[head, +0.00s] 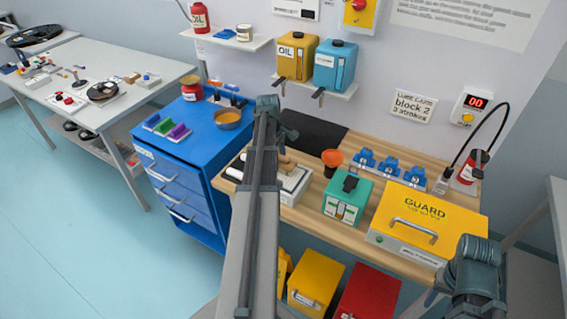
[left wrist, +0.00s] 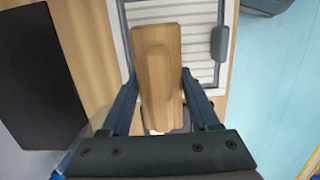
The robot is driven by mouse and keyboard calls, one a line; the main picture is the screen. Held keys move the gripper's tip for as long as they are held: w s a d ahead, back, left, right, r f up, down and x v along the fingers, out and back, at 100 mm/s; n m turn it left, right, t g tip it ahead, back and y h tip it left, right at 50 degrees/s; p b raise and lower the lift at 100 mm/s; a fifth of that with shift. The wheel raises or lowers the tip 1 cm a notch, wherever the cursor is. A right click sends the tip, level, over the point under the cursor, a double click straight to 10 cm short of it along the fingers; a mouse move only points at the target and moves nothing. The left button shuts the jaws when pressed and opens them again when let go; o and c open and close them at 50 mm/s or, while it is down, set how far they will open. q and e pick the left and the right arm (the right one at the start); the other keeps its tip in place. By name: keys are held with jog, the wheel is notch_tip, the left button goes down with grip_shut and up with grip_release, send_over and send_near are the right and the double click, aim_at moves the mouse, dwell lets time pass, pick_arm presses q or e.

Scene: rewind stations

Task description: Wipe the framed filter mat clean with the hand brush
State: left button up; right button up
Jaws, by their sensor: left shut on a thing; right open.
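The hand brush (left wrist: 157,50) has a light wooden body and handle. My left gripper (left wrist: 158,78) is shut on it, one finger at each side. The framed filter mat (left wrist: 198,70), with pale slats in a light grey frame, lies beneath the brush in the left wrist view. Whether bristles touch the mat cannot be seen. In the head view the mat's frame (head: 296,188) shows on the wooden bench, with the brush (head: 284,162) above it, partly hidden by my left arm. My right gripper (head: 433,298) is open and empty near the bench's front right.
A green box (head: 346,200) and a yellow guard cover (head: 420,219) stand right of the mat. An orange funnel (head: 332,158) and blue clamps (head: 388,168) are behind. A black pad (head: 312,132) lies at the back. A blue drawer cabinet (head: 190,170) stands left.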

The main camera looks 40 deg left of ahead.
aim_at(293, 166)
pick_arm(q)
jog(key=shift+s+a, duration=0.2)
jog(key=shift+a, duration=0.6)
jog(key=shift+d, duration=0.1)
jog(key=shift+w+d, duration=0.25)
jog(key=shift+d, duration=0.7)
jog(key=shift+w+d, duration=0.2)
jog(key=shift+d, duration=0.7)
jog(key=shift+w+d, duration=0.25)
jog(key=shift+d, duration=0.5)
jog(key=shift+w+d, duration=0.25)
jog(key=shift+d, duration=0.45)
jog(key=shift+d, duration=0.1)
jog(key=shift+w+d+r, duration=0.1)
jog(key=shift+w+d, duration=0.15)
jog(key=shift+d, duration=0.5)
jog(key=shift+w+d, duration=0.2)
jog(key=shift+d, duration=0.5)
jog(key=shift+a, duration=0.15)
